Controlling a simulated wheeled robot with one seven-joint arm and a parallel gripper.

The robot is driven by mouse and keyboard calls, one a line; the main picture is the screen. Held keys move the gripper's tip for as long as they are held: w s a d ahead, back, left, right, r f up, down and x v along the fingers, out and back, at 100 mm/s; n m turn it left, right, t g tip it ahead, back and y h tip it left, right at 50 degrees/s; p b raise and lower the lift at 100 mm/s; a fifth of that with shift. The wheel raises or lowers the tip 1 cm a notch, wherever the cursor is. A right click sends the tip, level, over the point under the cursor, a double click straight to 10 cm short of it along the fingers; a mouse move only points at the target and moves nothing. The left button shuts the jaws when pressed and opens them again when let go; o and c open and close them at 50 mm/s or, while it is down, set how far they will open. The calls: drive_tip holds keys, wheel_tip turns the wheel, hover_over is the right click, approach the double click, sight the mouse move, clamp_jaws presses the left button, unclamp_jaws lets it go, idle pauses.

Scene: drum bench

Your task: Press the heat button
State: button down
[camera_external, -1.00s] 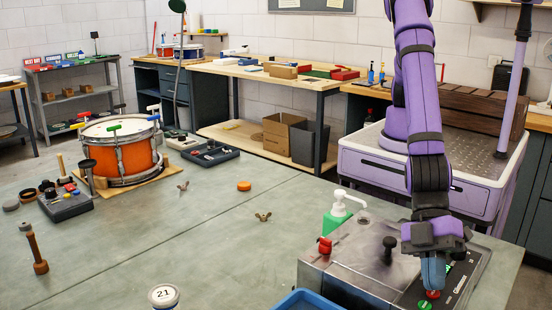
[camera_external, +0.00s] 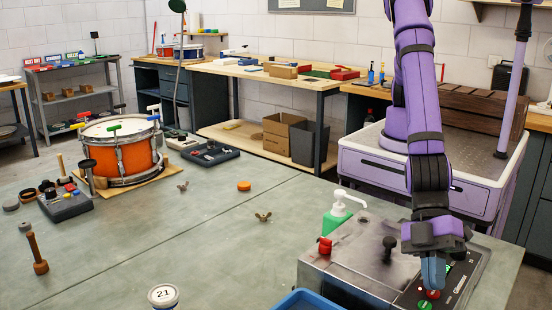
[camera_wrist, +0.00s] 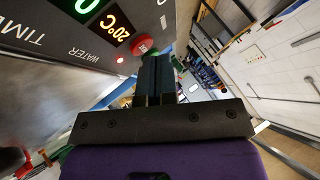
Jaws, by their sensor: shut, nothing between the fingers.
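The metal machine (camera_external: 345,262) stands at the lower right in the external view, with a black control panel (camera_external: 462,279) on its right. A red button (camera_external: 432,294) is on that panel; it also shows in the wrist view as a red button (camera_wrist: 142,45) near a display reading 20°C (camera_wrist: 115,26). I cannot read a heat label. My gripper (camera_external: 433,284) points down over the panel, fingers shut and empty, tips close above the red button. In the wrist view my gripper's fingertips (camera_wrist: 157,59) are just beside and below the button; I cannot tell whether they touch.
A black knob (camera_external: 389,246) and a red-topped part (camera_external: 325,245) rise from the machine's top. A green pump bottle (camera_external: 337,215) stands behind it. A blue tray (camera_external: 305,301) is at the front edge. The tabletop (camera_external: 200,240) to the left is largely clear; an orange drum (camera_external: 122,155) stands further back.

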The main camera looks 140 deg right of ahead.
drive_tip(key=shift+r, duration=0.35)
drive_tip(key=shift+r, duration=3)
